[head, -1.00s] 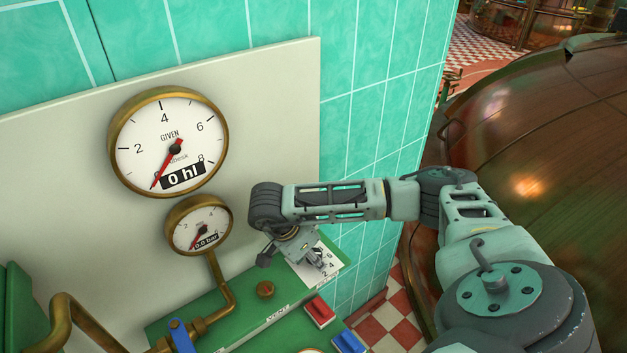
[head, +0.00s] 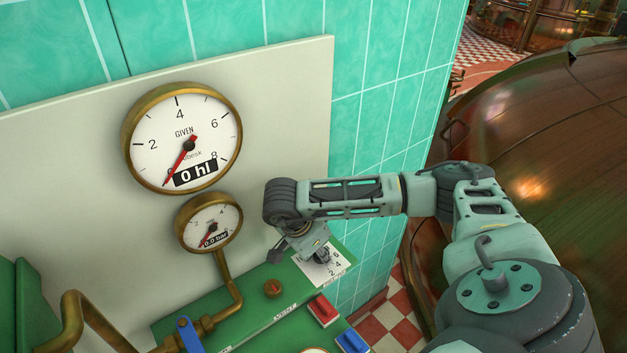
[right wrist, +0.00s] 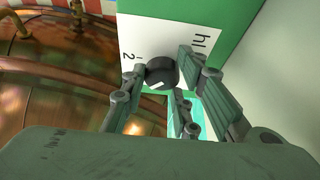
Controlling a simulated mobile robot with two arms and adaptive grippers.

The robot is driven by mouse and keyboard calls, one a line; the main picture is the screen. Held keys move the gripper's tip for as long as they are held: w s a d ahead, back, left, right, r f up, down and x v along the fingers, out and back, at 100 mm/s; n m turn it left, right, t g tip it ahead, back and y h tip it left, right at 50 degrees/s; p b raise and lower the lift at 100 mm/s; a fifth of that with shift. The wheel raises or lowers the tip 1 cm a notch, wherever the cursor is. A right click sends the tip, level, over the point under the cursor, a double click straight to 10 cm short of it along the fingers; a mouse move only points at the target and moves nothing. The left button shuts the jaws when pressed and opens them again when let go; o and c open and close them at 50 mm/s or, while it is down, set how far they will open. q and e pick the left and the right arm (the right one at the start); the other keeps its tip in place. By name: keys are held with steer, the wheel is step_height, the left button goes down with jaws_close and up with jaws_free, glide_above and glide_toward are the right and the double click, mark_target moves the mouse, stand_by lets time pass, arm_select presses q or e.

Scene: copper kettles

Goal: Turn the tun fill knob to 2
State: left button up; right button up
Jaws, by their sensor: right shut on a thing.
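The tun fill knob (right wrist: 161,72) is a small black round knob with a white mark on its lower side in the right wrist view. It sits on a white scale card (right wrist: 135,22) with printed numbers, a 2 to its left and "hl" above right. My right gripper (right wrist: 160,80) is shut on the knob, with fingers on both sides of it. In the head view my right gripper (head: 321,255) reaches down to the card (head: 336,271), where 2, 4 and 6 show, and mostly hides the knob. Which number the mark points to is unclear. My left gripper is out of view.
A large GIVEN gauge (head: 183,138) reads 0 hl, and a smaller gauge (head: 209,223) below it reads 0.0 bar. The green panel also bears a brown knob (head: 272,288), a red switch (head: 323,310), a blue switch (head: 351,341) and a blue lever (head: 189,336).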

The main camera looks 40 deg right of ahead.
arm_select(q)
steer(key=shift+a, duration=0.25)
arm_select(e)
steer(key=shift+s+d, duration=0.15)
steer(key=shift+d, duration=0.05)
steer(key=shift+c, duration=0.2)
steer(key=o, duration=0.9)
steer(key=shift+o, duration=0.6)
steer(key=shift+s+d, duration=0.1)
steer(key=shift+s, duration=0.05)
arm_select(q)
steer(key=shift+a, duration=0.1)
arm_select(e)
steer(key=shift+a, duration=0.2)
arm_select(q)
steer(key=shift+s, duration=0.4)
arm_select(e)
steer(key=v, duration=1.1)
steer(key=shift+w+r, duration=0.2)
steer(key=shift+r, duration=0.2)
steer(key=shift+a, duration=0.15)
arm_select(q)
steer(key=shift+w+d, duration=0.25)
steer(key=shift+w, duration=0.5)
